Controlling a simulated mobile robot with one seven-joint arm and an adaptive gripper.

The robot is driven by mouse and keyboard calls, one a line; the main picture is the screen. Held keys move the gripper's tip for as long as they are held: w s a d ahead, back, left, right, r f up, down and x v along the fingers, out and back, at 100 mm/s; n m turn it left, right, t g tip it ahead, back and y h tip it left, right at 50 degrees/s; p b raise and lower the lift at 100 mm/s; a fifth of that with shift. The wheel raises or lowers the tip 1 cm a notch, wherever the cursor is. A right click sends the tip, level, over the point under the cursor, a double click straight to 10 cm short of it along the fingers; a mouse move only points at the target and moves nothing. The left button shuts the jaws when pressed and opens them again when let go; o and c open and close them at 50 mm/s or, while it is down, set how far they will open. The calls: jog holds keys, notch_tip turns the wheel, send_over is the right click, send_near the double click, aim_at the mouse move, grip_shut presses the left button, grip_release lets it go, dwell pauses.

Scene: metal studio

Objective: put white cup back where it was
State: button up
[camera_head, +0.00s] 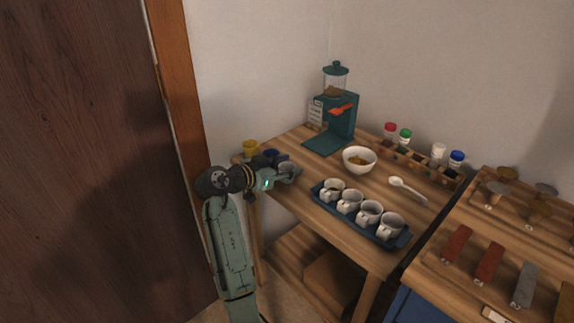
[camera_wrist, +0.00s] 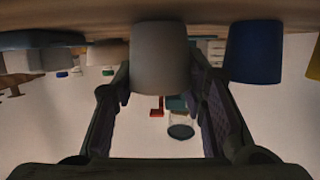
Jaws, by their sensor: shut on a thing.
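The white cup (camera_wrist: 160,58) is between the two fingers of my gripper (camera_head: 292,173); it looks grey in the shade, and the wrist view is upside down. My gripper is shut on it at the left part of the wooden table. In the head view the cup (camera_head: 287,166) is partly hidden by the fingers. It is at or just above the tabletop; I cannot tell whether it touches. A blue cup (camera_wrist: 254,50) stands close beside it, also seen in the head view (camera_head: 270,155). A yellow cup (camera_head: 250,147) stands farther left.
A blue tray (camera_head: 403,238) with several white mugs stands at the table's front. A white bowl (camera_head: 359,160), a teal dispenser (camera_head: 347,117), a spoon (camera_head: 408,190) and a rack with coloured-lid jars (camera_head: 425,162) are behind. A second wooden table (camera_head: 470,222) is at right.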

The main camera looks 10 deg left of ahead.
jog(key=shift+f, duration=0.25)
jog(key=o, duration=1.1)
jog(key=shift+r, duration=0.15)
